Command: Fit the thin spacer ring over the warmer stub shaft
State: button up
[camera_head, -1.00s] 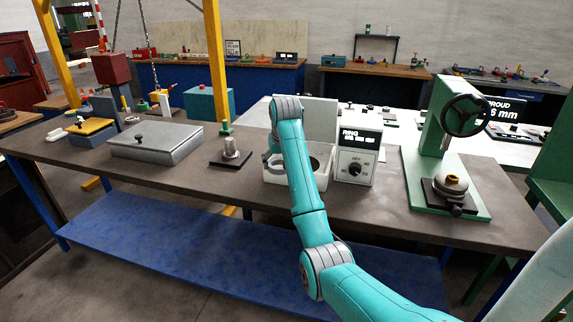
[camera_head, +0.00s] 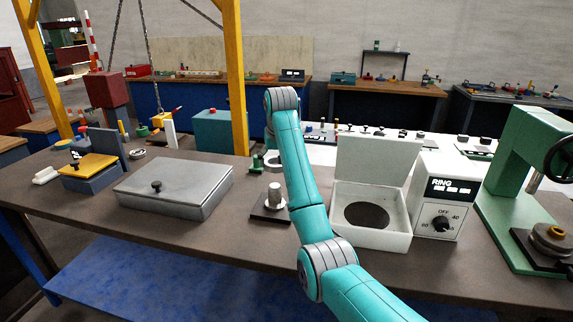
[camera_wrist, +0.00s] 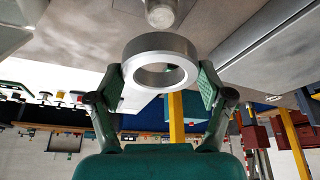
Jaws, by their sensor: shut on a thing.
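My gripper (camera_wrist: 161,85) is shut on the thin spacer ring (camera_wrist: 160,43), a plain grey metal ring held across its outside between the two green finger pads. The ring's open bore faces the wrist camera. The stub shaft (camera_head: 275,194) is a short, light metal cylinder standing upright on a dark square plate on the bench. Its rounded end (camera_wrist: 161,14) shows in the wrist view just beyond the ring's upper edge, apart from it and not inside the bore. In the head view, my gripper is mostly hidden behind my arm, above and behind the shaft.
The white warmer (camera_head: 347,231) stands open right of the shaft, with a dark round well. Its control box (camera_head: 437,200) has a RING display and dial. A grey lidded box (camera_head: 180,190) lies left. A green press (camera_head: 520,165) stands far right. A yellow post (camera_head: 233,80) rises behind.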

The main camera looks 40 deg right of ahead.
jog(key=shift+w+r, duration=0.1)
jog(key=shift+w, duration=0.3)
send_over(275, 196)
jog(key=w+d, duration=0.1)
jog(key=shift+w+d+f, duration=0.1)
jog(key=shift+f, duration=1.35)
jog(key=shift+w+f, duration=0.1)
jog(key=shift+f, duration=1.35)
jog(key=shift+f, duration=4.3)
jog(key=o, duration=1.2)
jog(key=v, duration=1.2)
